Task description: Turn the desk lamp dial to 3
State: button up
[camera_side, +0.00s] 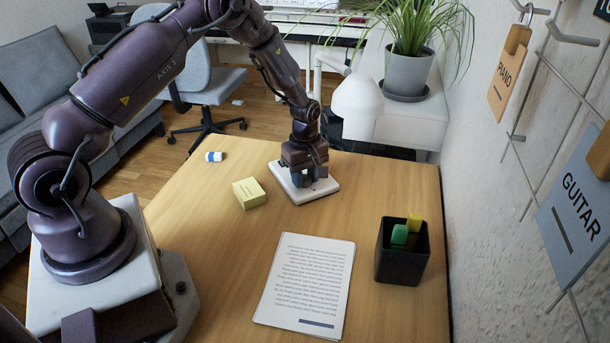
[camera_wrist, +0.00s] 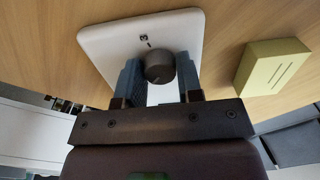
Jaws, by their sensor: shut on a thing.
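The desk lamp's white base plate (camera_side: 327,188) lies flat on the desk beneath my gripper (camera_side: 307,175), which points down onto it. In the wrist view the plate (camera_wrist: 100,42) carries a dark round dial (camera_wrist: 159,63). A "3" (camera_wrist: 144,37) and a short mark are printed just beyond the dial. My gripper (camera_wrist: 160,75) has one finger on each side of the dial and is shut on it. The dial's own pointer line is too faint for me to read its setting. In the side view my gripper hides the dial. The white lamp shade (camera_side: 357,98) hangs behind the plate.
A yellow block (camera_side: 249,194) sits left of the plate. A blue-and-white eraser-like piece (camera_side: 214,157) lies near the far left edge. Printed sheets (camera_side: 305,285) lie in front, with a black pen cup (camera_side: 402,262) to the right. A potted plant (camera_side: 408,72) stands behind.

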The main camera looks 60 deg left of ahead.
jog(key=m, duration=1.4)
jog(key=shift+m, duration=0.4)
jog(key=m, duration=0.4)
jog(key=shift+r+m, duration=0.1)
jog(key=shift+m, duration=2.4)
jog(key=o, duration=0.9)
